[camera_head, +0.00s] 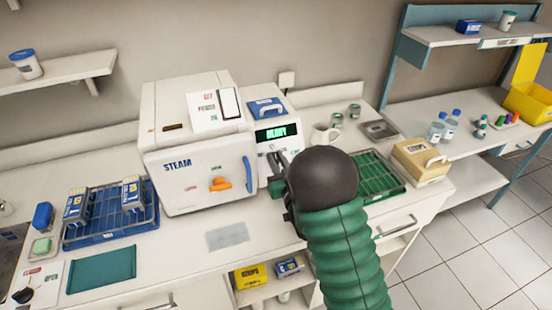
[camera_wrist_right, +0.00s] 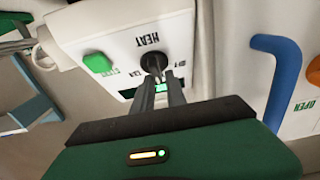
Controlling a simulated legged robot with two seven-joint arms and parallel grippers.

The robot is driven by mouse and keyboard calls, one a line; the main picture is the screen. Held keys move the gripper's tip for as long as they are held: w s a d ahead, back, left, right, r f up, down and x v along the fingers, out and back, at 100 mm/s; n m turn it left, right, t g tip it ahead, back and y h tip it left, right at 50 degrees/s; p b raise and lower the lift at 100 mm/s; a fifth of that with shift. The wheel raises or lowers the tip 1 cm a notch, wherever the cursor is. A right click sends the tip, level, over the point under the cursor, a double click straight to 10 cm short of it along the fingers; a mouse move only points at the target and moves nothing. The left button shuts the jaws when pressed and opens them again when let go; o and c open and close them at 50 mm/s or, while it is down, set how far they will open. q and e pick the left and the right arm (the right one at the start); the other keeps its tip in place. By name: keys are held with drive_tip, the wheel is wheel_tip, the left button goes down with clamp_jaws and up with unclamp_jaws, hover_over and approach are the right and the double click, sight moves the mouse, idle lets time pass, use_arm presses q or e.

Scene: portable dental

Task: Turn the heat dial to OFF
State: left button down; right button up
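The white sterilizer marked STEAM (camera_head: 178,166) stands on the counter, with a control panel and a lit green display (camera_head: 277,132) on its right side. The black heat dial (camera_wrist_right: 153,62) sits under the word HEAT in the right wrist view, partly covered by my fingertips. My right gripper (camera_wrist_right: 162,80) has its two fingers close together at the dial, with a narrow gap between them. I cannot tell whether they pinch it. In the head view my right gripper (camera_head: 277,165) reaches the panel, mostly hidden by my arm. My left gripper is not in view.
A green button (camera_wrist_right: 97,63) is beside the dial, and a blue door handle (camera_wrist_right: 283,75) is on the other side. A white mug (camera_head: 322,136) and a green rack (camera_head: 372,178) stand right of the panel. A blue rack (camera_head: 108,222) is at the left.

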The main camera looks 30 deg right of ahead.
clamp_jaws()
drive_tip(key=shift+d, duration=0.15)
drive_tip(key=shift+f+n+y, duration=0.1)
drive_tip(key=shift+n+y, duration=0.4)
drive_tip(key=shift+n+y+b, duration=0.4)
drive_tip(key=shift+n+b, duration=0.1)
drive_tip(key=shift+n, duration=0.4)
drive_tip(key=shift+n+y, duration=0.7)
drive_tip(key=shift+n, duration=0.4)
drive_tip(key=n+y, duration=0.1)
drive_tip(key=n, duration=0.2)
drive_tip(key=shift+n+y+b, duration=0.3)
drive_tip(key=shift+y, duration=0.1)
drive_tip(key=n+g+y, duration=0.1)
drive_tip(key=n+y, duration=0.1)
drive_tip(key=n, duration=0.2)
drive_tip(key=shift+a, duration=0.2)
drive_tip(key=shift+s+a+f+n+g+y+p, duration=0.1)
drive_tip(key=shift+n+g+y+p, duration=0.5)
drive_tip(key=shift+n, duration=0.7)
